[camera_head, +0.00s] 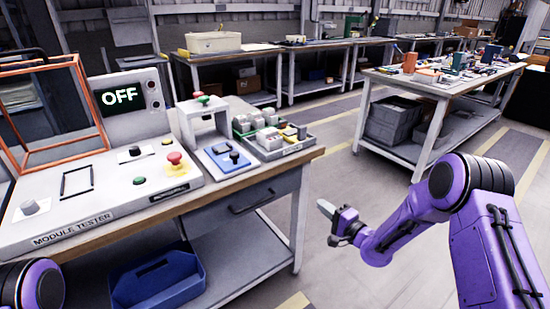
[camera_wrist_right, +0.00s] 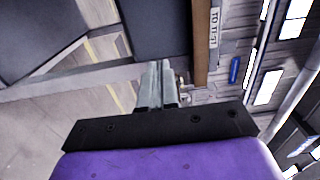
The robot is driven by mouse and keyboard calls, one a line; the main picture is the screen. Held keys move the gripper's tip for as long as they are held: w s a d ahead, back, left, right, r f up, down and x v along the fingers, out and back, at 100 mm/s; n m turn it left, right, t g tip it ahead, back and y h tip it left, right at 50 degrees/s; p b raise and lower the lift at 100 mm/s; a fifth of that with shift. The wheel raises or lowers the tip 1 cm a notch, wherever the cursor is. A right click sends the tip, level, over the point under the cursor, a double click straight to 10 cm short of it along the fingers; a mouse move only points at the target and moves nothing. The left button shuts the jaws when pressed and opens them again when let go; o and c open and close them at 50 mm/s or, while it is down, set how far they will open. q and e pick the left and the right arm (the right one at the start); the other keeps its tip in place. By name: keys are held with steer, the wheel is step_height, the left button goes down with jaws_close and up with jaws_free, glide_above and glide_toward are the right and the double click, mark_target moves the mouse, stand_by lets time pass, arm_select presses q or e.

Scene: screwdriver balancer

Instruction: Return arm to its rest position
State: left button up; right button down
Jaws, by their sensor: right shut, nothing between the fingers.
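My right arm (camera_head: 420,215) is purple and comes in from the right in the head view. It is bent at the elbow and hangs over the open floor. My right gripper (camera_head: 325,208) is shut and empty, to the right of the workbench and apart from it. In the right wrist view the two fingers (camera_wrist_right: 158,82) are together with nothing between them. A purple joint of my left arm (camera_head: 35,285) shows at the lower left corner; the left gripper is not in view.
Another table (camera_head: 440,85) stands at the back right. Floor between is clear.

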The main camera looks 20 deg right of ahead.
steer(key=s+f+n+g+h+p, duration=0.35)
steer(key=s+f+g+h, duration=0.3)
steer(key=s+f, duration=0.65)
steer(key=s+a+n+g+h+p, duration=0.1)
steer(key=s+n+g+p, duration=0.1)
steer(key=s, duration=1.1)
steer(key=s+a+n+g+h+p, duration=0.1)
steer(key=s+g, duration=0.4)
steer(key=s, duration=0.8)
steer(key=shift+s+a+f+n+h+p, duration=0.2)
steer(key=shift+s+a+n+h+p, duration=0.2)
steer(key=shift+p, duration=0.75)
